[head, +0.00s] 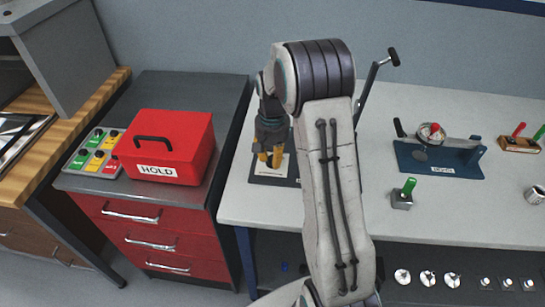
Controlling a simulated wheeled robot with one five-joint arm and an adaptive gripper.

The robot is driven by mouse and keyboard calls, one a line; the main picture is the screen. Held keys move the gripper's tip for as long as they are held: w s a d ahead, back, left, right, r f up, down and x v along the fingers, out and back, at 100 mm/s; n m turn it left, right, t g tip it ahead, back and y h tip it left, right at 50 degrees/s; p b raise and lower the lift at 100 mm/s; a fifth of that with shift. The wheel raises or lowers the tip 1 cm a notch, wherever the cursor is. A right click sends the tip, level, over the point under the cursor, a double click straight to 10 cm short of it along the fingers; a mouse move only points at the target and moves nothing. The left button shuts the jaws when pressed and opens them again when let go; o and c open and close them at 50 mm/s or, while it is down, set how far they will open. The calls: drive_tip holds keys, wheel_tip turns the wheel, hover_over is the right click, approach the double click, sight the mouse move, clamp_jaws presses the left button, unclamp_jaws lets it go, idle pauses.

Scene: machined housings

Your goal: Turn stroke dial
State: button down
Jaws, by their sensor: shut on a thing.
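My gripper (270,158), with yellow fingers pointing down, is at the left end of the light bench top. It is shut on a small part, which I take to be the stroke dial; the fingers hide it, so its setting cannot be read. Just below the fingers a dark base plate with a white panel (262,176) lies on the bench. My arm covers much of this fixture. A grey lever with a black handle (393,57) sticks up behind my arm on the right.
A red HOLD box (165,148) and a panel with coloured labels (96,152) sit on the dark-topped red drawer cabinet at left. On the bench (460,205) are a blue fixture (440,166), a green-handled block (402,198) and a wooden holder (519,144). Round parts lie on a lower shelf.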

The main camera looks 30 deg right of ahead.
sight(272, 158)
drive_tip(key=shift+s+f, duration=0.1)
drive_tip(key=c, duration=1)
unclamp_jaws()
wheel_tip(272, 158, up, 12)
drive_tip(key=shift+r, duration=0.1)
idle(0.5)
